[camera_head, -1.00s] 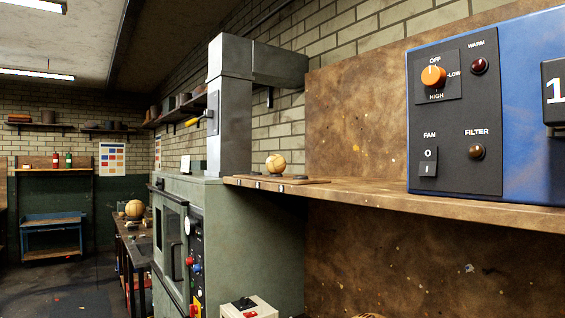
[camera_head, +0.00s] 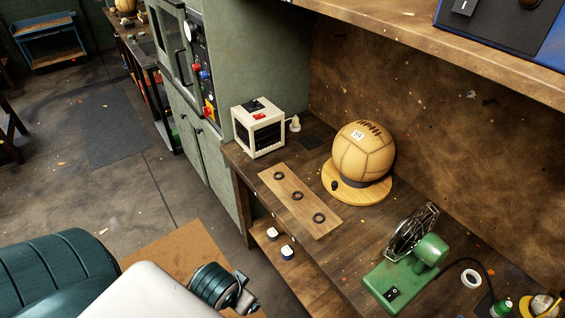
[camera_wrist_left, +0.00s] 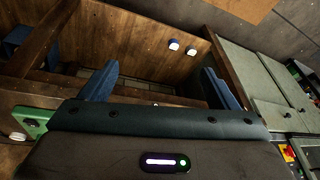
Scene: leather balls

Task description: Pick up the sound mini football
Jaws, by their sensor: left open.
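A tan panelled leather ball (camera_head: 363,150) with dark lacing and a small white label sits on a round wooden stand (camera_head: 372,190) on the bench in the head view. I cannot tell whether it is the sound mini football. The small ball on the upper shelf is out of view now. My left gripper (camera_wrist_left: 160,90) is open in the left wrist view, its two blue fingers wide apart with no ball between them. It faces the wooden shelving under the bench. In the head view my left arm shows at the lower left. My right gripper is not in view.
A wooden strip with dark rings (camera_head: 298,196), a white box (camera_head: 258,128) and a green machine with a wire guard (camera_head: 415,260) occupy the bench. Two white-and-blue caps (camera_head: 287,252) lie on a lower shelf. The upper shelf (camera_head: 440,45) overhangs the bench. Floor is clear at left.

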